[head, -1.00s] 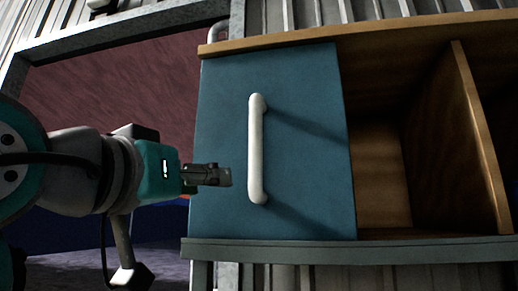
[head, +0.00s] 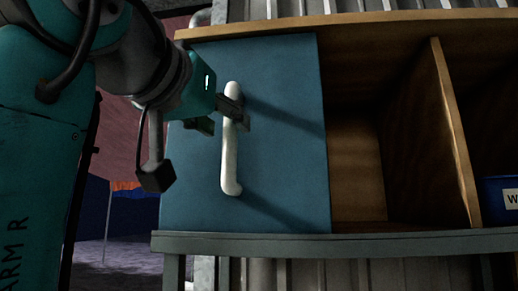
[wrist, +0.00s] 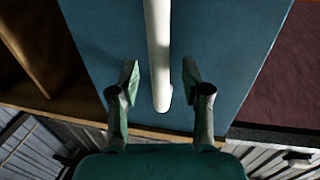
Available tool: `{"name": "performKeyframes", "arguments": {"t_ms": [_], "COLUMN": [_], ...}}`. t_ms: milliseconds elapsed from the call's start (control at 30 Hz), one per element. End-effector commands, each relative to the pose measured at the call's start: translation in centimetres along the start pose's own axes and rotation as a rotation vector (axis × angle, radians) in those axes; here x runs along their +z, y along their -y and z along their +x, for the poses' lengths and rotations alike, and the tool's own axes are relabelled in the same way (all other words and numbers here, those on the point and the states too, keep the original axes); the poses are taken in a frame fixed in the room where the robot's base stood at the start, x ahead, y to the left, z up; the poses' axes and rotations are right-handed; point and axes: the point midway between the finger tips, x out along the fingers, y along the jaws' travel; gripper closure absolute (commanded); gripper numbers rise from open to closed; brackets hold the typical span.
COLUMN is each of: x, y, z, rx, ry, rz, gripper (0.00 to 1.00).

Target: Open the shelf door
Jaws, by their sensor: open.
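The shelf door (head: 275,165) is a flat blue panel covering the left part of a wooden shelf (head: 360,170), and it looks closed. A white vertical bar handle (head: 230,160) stands out from the door. My gripper (head: 232,108) is at the upper part of the handle in the head view. In the wrist view my gripper (wrist: 160,78) is open, with one finger on each side of the handle (wrist: 158,40). Gaps show between both fingers and the bar there. In the head view my fingers partly cover the handle's top.
The shelf's right side is open, with a wooden divider (head: 455,135). A blue bin (head: 500,198) with a white label sits at the right edge. A grey ledge (head: 350,245) runs below the door. Corrugated metal wall stands behind.

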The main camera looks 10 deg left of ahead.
Motion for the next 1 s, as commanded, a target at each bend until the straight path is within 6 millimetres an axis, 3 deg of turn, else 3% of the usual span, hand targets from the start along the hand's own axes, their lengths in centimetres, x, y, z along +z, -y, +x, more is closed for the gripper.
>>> {"name": "performKeyframes", "arguments": {"t_ms": [233, 600, 800, 1000], "x": [0.0, 0.0, 0.0, 0.0], "y": [0.0, 0.0, 0.0, 0.0], "z": [2.7, 3.1, 3.1, 3.1], "rx": [0.001, -0.001, -0.001, -0.001], "ry": [0.0, 0.0, 0.0, -0.001], "rz": [0.0, 0.001, 0.001, 0.001], "gripper": [0.53, 0.53, 1.0, 1.0]}}
